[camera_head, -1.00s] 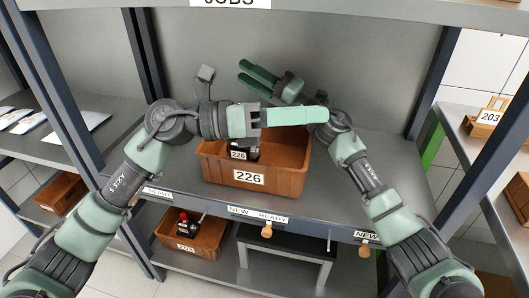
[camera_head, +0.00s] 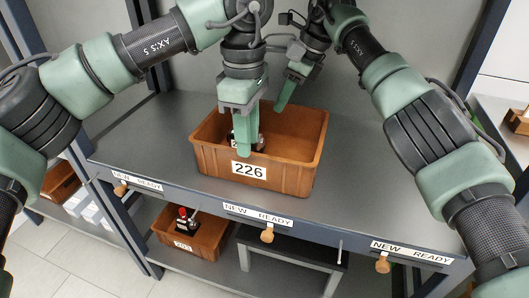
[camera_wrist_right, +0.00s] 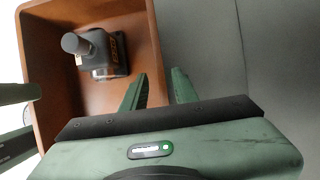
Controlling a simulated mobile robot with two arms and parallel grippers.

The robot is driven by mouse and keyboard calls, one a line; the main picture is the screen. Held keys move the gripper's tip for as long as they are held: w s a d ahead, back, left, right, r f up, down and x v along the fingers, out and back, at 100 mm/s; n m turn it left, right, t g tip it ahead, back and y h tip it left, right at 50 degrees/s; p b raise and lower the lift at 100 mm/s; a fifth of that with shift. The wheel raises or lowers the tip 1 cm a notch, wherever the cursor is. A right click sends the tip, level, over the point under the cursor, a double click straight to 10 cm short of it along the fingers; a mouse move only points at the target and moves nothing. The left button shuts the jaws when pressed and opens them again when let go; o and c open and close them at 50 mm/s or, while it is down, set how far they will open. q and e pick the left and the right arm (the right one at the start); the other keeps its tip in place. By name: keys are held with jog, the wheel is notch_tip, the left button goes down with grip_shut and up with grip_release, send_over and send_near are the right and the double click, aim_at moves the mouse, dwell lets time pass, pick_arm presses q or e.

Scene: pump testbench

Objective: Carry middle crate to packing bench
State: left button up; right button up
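An orange-brown crate labelled 226 (camera_head: 290,181) stands on the middle shelf, the only crate I see there. A dark pump part with a number tag lies in its left half; it shows clearly in the right wrist view (camera_wrist_right: 102,52). My left gripper (camera_head: 246,150) points down over the crate's front part near the label; its finger spacing is unclear. My right gripper (camera_head: 281,106) is above the far rim. In the right wrist view its fingers (camera_wrist_right: 158,88) are apart, one appearing inside the crate wall and one outside. Contact with the wall cannot be told.
The grey shelf (camera_head: 370,190) is bare on both sides of the crate. Its front edge bears NEW READY labels and wooden knobs (camera_head: 267,236). Blue uprights flank the shelf. Below are another crate (camera_head: 205,242) with a red-topped part and a grey stand (camera_head: 290,258).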

aim_at(265, 132)
pick_arm(q)
jog(key=shift+r, duration=0.1)
pick_arm(e)
jog(key=shift+s+r, duration=0.1)
